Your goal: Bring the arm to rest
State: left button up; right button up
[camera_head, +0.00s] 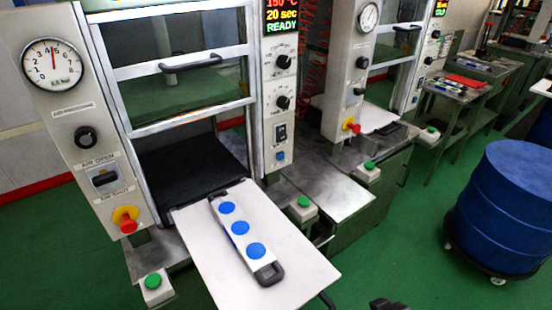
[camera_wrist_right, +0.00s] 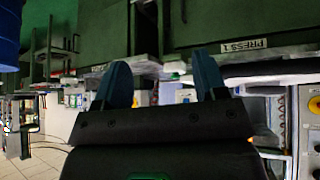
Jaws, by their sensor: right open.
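My right gripper (camera_wrist_right: 161,62) shows in the right wrist view, its two blue fingers spread apart with nothing between them. It is apart from the mould. In the head view a small dark part at the bottom edge may belong to my right arm; I cannot tell. My left gripper is in neither view. The white mould (camera_head: 233,213) with three blue discs and a black handle lies on the pale pull-out plate (camera_head: 204,256) before the nearest press (camera_head: 195,65). Its handle faces the front right.
The nearest press reads 150 °C, 20 sec, READY. A second press (camera_head: 345,75) stands to the right. A blue drum (camera_head: 505,205) stands on a wheeled dolly at the right. Green floor (camera_head: 400,245) is free between the drum and the presses. A table (camera_head: 455,90) stands farther back.

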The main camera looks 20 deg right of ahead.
notch_tip(320, 180, down, 6)
jog(key=w+t, duration=0.2)
jog(key=t, duration=0.2)
jog(key=shift+w+n+t+y, duration=0.3)
